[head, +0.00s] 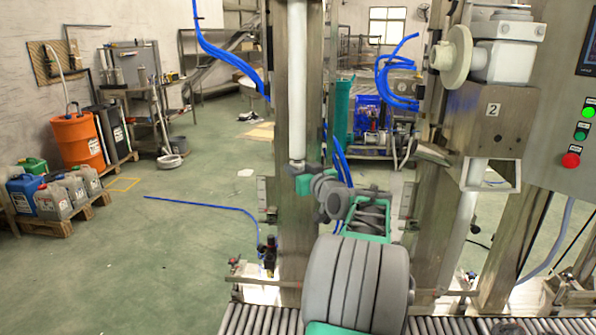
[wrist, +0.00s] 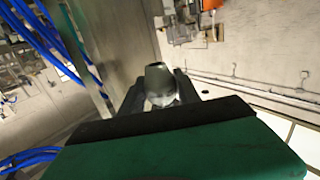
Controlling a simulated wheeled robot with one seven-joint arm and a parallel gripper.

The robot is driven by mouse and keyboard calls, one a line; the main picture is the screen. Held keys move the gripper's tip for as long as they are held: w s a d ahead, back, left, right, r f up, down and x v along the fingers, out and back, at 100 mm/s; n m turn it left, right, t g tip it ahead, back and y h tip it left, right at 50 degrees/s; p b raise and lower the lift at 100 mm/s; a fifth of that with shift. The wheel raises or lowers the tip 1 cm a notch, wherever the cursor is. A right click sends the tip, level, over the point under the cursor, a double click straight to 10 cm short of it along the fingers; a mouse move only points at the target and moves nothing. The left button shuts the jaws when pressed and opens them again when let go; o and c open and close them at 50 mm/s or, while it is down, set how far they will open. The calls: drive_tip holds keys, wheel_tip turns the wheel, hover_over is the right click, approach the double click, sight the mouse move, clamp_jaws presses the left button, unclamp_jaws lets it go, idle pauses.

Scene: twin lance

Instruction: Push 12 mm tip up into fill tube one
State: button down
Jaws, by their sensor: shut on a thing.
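My gripper (head: 300,178) is at the foot of the left white fill tube (head: 297,85), just below its lower end. In the wrist view my gripper (wrist: 159,93) is shut on a small grey tapered tip (wrist: 157,76), which stands up between the dark fingers. In the head view the tip is too small and too covered by my gripper to make out. I cannot tell whether the tip touches the tube or sits inside it.
A steel column (head: 287,215) stands right behind the tube. A second filling head marked 2 (head: 493,108) is at the right, beside a control panel (head: 567,120). A roller conveyor (head: 262,319) runs along the bottom. Blue hoses (head: 228,55) hang at the upper left.

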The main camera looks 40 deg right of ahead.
drive_tip(key=shift+r, duration=1.15)
drive_tip(key=c, duration=1.3)
unclamp_jaws()
drive_tip(key=o, duration=0.5)
drive_tip(key=shift+f, duration=0.2)
